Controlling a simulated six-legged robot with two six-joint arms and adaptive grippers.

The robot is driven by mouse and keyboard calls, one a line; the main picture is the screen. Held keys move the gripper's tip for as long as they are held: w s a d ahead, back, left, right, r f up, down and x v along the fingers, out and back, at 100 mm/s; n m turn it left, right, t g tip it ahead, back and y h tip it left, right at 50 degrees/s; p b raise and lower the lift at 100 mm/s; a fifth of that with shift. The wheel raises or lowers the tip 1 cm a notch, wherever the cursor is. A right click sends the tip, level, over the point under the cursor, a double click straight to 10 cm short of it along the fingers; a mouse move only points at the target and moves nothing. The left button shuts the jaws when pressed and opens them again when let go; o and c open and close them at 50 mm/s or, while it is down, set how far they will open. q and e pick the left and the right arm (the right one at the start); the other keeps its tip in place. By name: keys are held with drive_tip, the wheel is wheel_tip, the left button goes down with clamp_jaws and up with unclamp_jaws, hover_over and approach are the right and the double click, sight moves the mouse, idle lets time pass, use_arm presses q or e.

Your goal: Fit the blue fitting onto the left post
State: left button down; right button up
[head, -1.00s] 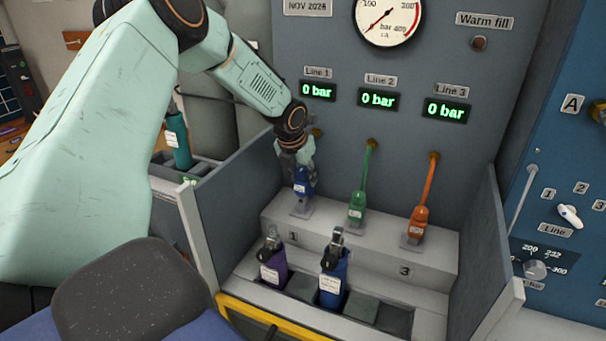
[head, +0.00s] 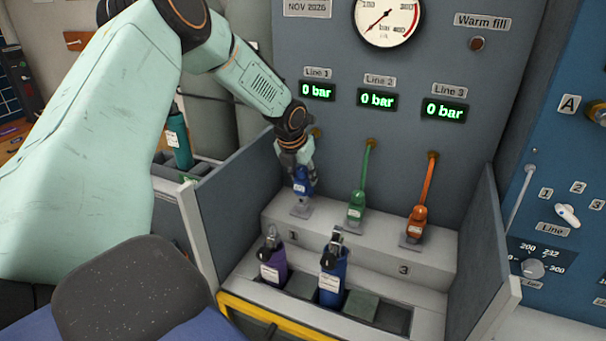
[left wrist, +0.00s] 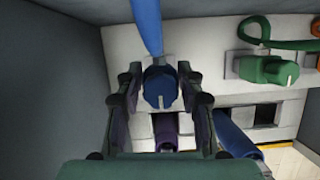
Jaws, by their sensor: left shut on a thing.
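The blue fitting (head: 302,182) is between the fingers of my left gripper (head: 300,168), which is shut on it from above. In the left wrist view the blue fitting (left wrist: 158,86) sits upright between the finger pads, with a blue hose (left wrist: 148,28) running from it. The fitting is over the left post (head: 301,206) on the grey step, by the label 1. A grey part of the post shows under it. I cannot tell how far down it sits. My right gripper is not in view.
A green fitting (head: 356,208) and an orange fitting (head: 415,220) stand on the other posts, with hoses to the panel. Purple (head: 272,268) and blue (head: 332,280) bottles stand in the front rack. Grey side walls (head: 240,205) flank the step. All line displays read 0 bar.

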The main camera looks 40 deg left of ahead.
use_arm(q)
drive_tip(key=shift+w+f, duration=0.1)
drive_tip(key=shift+f, duration=0.2)
drive_tip(key=shift+f+b, duration=0.3)
drive_tip(key=shift+f, duration=0.05)
drive_tip(key=shift+f+b, duration=0.65)
drive_tip(key=shift+f, duration=0.4)
idle(0.7)
drive_tip(key=c, duration=0.8)
unclamp_jaws()
drive_tip(key=shift+o, duration=0.2)
drive_tip(key=v, duration=1.2)
drive_tip(key=shift+s, duration=0.2)
